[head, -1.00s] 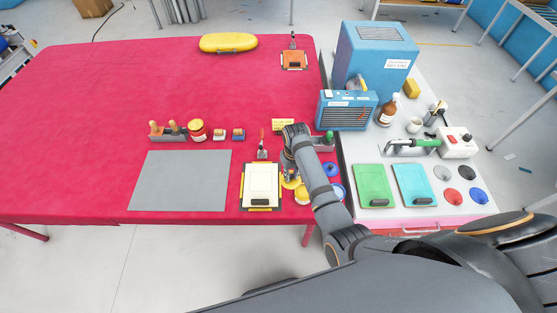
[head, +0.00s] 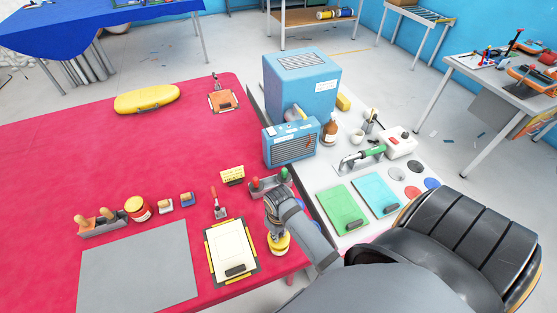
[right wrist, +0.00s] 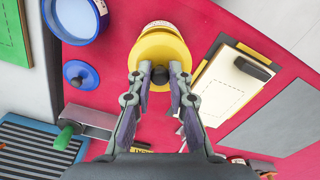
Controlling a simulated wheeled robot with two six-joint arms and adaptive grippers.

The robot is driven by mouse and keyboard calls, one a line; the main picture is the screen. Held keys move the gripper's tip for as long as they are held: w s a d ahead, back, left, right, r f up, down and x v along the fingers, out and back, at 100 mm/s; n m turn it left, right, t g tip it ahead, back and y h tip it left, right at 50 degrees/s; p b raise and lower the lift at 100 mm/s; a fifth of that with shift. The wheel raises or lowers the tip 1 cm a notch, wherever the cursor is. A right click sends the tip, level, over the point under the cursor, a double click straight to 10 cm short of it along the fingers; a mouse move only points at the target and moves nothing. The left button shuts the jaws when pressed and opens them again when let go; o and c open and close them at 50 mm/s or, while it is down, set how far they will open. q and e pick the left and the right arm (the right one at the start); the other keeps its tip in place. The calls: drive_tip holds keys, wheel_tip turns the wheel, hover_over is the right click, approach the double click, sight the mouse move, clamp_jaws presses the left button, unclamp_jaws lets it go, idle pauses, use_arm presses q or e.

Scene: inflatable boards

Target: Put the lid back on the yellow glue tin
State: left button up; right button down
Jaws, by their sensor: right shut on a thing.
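My right gripper (head: 278,230) is shut on the black knob of the yellow lid (right wrist: 163,53). The knob (right wrist: 160,75) shows between the fingertips in the right wrist view. The glue tin (head: 281,251), pale with yellow on it, stands under the lid at the red table's front right. In the right wrist view part of the tin's side (right wrist: 158,25) shows past the lid's rim. The lid covers the tin's mouth from that view, so I cannot tell whether it is seated or just above. My left gripper is in neither current view.
Beside the tin are a clipboard (head: 231,254), an open blue tin (right wrist: 75,18) and a blue lid (right wrist: 80,75). A holder with a green-handled tool (right wrist: 90,122) stands behind. The grey mat (head: 138,268) is bare. The white side table (head: 345,236) holds green and cyan boards.

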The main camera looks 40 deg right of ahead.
wheel_tip(320, 180, down, 2)
drive_tip(key=shift+f, duration=0.1)
drive_tip(key=shift+f+b, duration=0.2)
drive_tip(key=shift+b, duration=0.1)
drive_tip(key=shift+f, duration=0.3)
use_arm(q)
drive_tip(key=shift+w+f, duration=0.15)
drive_tip(key=shift+f, duration=0.55)
drive_tip(key=shift+w+r, duration=0.15)
drive_tip(key=shift+r, duration=0.05)
drive_tip(key=shift+r+p, duration=0.85)
drive_tip(key=shift+p, duration=0.15)
use_arm(e)
drive_tip(key=shift+r, duration=0.1)
use_arm(q)
drive_tip(key=shift+r, duration=0.15)
use_arm(e)
drive_tip(key=shift+f, duration=0.25)
idle(0.5)
